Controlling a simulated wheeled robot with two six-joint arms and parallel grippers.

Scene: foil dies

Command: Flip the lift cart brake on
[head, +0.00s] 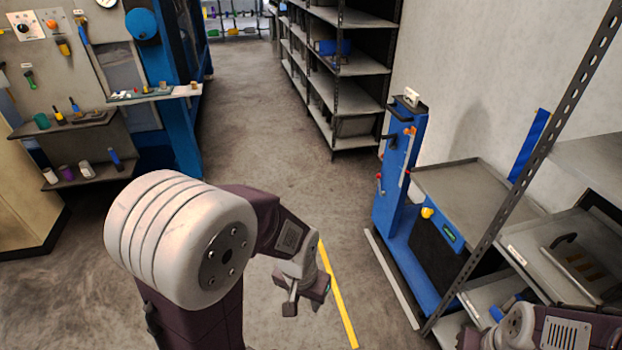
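The blue lift cart (398,168) stands at the right, with an upright mast and a grey platform (465,180). A red-tipped lever (379,184) shows low on the mast's left side, and a yellow knob (428,212) sits at the platform's front edge. I cannot tell which part is the brake or how it is set. My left gripper (304,294) hangs over the floor, left of the cart and apart from it. Its fingers are small and turned, so I cannot tell if it is open. Only part of my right arm shows at the bottom right; its gripper is out of view.
A grey rack (585,250) with a slanted perforated post stands in front of the cart's right part. Dark shelving (345,80) stands at the back. A workbench (75,125) with tools is at the left. The middle floor is clear, with a yellow line (338,300).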

